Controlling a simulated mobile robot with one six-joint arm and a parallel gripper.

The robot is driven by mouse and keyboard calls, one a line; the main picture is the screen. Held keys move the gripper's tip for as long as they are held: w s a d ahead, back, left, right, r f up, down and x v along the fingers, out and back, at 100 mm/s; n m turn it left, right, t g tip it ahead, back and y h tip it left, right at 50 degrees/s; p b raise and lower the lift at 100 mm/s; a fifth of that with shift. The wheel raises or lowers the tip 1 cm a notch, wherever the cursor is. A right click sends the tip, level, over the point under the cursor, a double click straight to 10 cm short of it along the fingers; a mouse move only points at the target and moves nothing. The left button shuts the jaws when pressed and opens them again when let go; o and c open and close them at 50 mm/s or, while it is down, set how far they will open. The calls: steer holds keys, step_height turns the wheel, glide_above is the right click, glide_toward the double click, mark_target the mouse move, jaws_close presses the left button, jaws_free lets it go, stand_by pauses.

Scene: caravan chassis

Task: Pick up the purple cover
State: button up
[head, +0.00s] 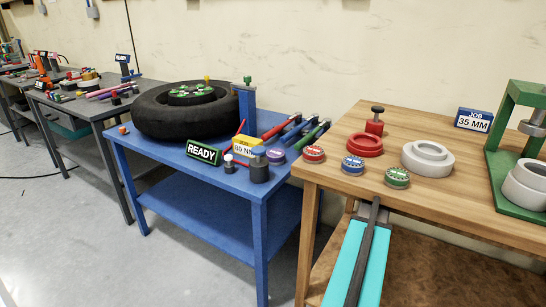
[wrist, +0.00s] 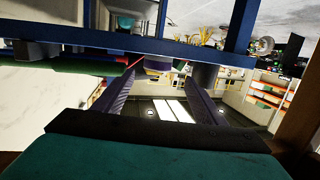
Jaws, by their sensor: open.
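The purple cover (head: 275,155) is a small round disc with a pale marked face. It lies on the blue table near its right front corner, beside a dark cylinder. In the wrist view, which looks upside down, a small purple disc (wrist: 158,66) shows between the fingertips and beyond them; it looks like the same cover. My gripper (wrist: 160,82) is open, its two dark fingers wide apart with nothing between them. It seems apart from the cover, but the gap is hard to judge.
Red (head: 313,154), blue (head: 353,165) and green (head: 397,177) covers lie on the wooden table's left side. The dark cylinder (head: 259,170) stands close left of the purple cover. Coloured-handled tools (head: 296,130) lie behind it. A tyre (head: 186,110) fills the back left.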

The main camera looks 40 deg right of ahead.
mark_target(280, 158)
steer(key=shift+w, duration=0.1)
steer(key=shift+p+x, duration=0.85)
steer(key=shift+x, duration=3.35)
steer(key=shift+w+a+r, duration=0.1)
steer(key=shift+r+p+x, duration=0.15)
steer(key=shift+p+x, duration=0.45)
steer(key=shift+x, duration=0.35)
steer(key=shift+r+p+x, duration=0.15)
steer(key=shift+p+x, duration=0.4)
steer(key=shift+x, duration=0.4)
steer(key=shift+w+a+f, duration=0.15)
steer(key=shift+w+f, duration=0.2)
steer(key=shift+w, duration=0.3)
steer(key=shift+c, duration=0.5)
steer(key=c, duration=0.8)
